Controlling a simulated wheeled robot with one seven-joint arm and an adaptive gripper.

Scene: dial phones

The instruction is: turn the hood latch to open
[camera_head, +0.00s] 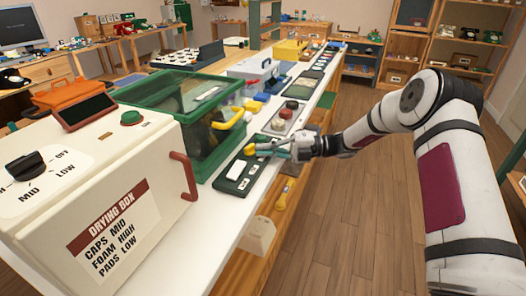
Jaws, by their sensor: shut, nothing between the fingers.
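The hood is a see-through box with a green frame (146,91), standing on the white bench. A yellow bar handle (229,121) is on its right side. A dark green panel (226,185) lies on the bench in front of it, with a white rocker piece (239,169) and a yellow knob (250,149). I cannot tell for certain which part is the latch. My gripper (266,150) is shut and empty, its fingertips close to the yellow knob. Whether they touch it is too small to tell. My fingers hide part of the panel's far end.
A cream drying box (120,217) with a red handle (184,176) and black dial (26,166) stands at the near left. A panel with a red button (292,104) lies beyond my gripper. More devices line the bench behind. The floor (345,225) at right is clear.

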